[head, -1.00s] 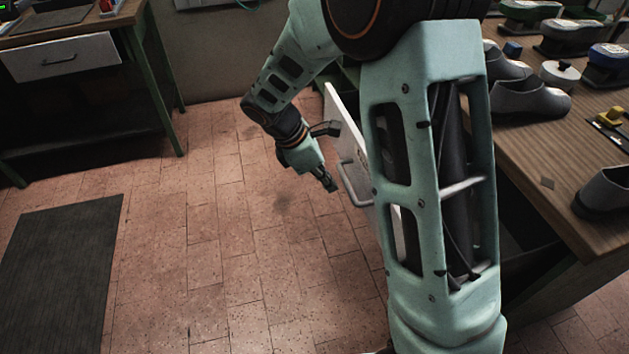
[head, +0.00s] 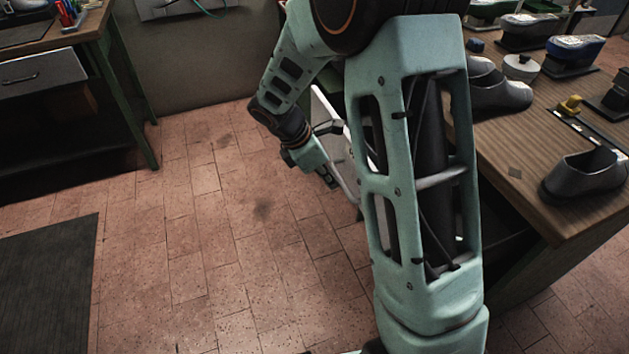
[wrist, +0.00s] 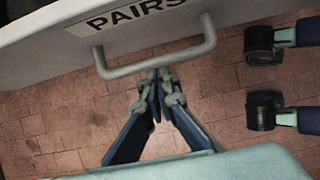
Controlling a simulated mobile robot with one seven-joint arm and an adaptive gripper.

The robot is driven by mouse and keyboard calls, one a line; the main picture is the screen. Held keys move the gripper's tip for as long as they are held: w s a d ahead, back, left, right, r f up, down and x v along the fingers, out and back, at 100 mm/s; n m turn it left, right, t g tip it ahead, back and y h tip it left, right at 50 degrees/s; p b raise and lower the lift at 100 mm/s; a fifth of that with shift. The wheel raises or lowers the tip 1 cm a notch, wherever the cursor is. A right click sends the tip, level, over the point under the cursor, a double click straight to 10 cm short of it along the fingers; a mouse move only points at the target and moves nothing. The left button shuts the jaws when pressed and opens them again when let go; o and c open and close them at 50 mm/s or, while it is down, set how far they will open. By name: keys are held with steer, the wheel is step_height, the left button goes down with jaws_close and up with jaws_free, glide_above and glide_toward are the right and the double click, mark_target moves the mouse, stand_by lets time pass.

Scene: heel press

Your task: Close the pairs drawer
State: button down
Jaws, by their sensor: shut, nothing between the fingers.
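The pairs drawer has a white front (head: 322,110) that stands out from the workbench at the right in the head view, largely hidden behind my arm. In the wrist view the drawer front (wrist: 40,40) crosses the top, with a "PAIRS" label (wrist: 135,14) and a grey bar handle (wrist: 150,62). My gripper (wrist: 160,75) is shut and empty, its fingertips at the handle's bar; I cannot tell whether they touch it. In the head view my gripper (head: 328,178) points down beside the drawer front.
The wooden workbench (head: 525,200) at right carries grey shoes (head: 585,172) and several presses. Another bench with a closed white drawer (head: 40,75) stands at the left. A dark mat (head: 45,280) lies on the tiled floor. The floor between is clear.

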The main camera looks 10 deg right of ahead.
steer(key=w+d+p, duration=0.1)
steer(key=d+p, duration=0.1)
steer(key=d, duration=0.6)
steer(key=w+d+p, duration=0.2)
steer(key=d, duration=0.6)
steer(key=w+d+p, duration=0.1)
steer(key=d+p, duration=0.1)
steer(key=d, duration=0.6)
steer(key=shift+w+r, duration=0.1)
steer(key=shift+w, duration=0.3)
